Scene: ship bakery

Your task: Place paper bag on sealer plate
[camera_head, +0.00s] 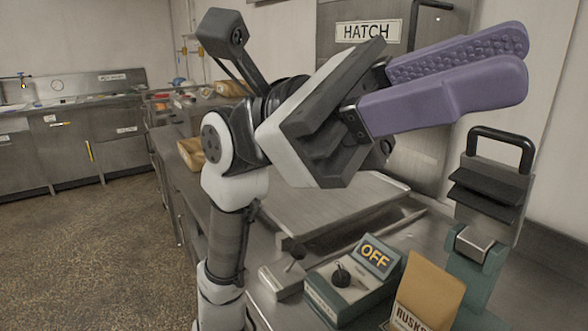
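A tan paper bag (432,288) with a label reading "RUSKS" stands upright at the lower right, its bottom cut off by the picture edge. Right behind it is a teal device (476,262) with a small metal plate (474,243) on top. A raised dark jaw with a black handle (490,185) stands behind that plate. I take this device for the sealer. My gripper (527,62) has two purple fingers pointing right, high above the counter. They are apart, with one bumpy inner face showing and nothing between them.
A teal box with a black knob and an "OFF" sign (375,257) stands left of the bag. A steel slab (340,205) lies on the counter behind it. Another tan bag (191,153) is farther left. A hatch door (440,110) is behind. The floor at left is clear.

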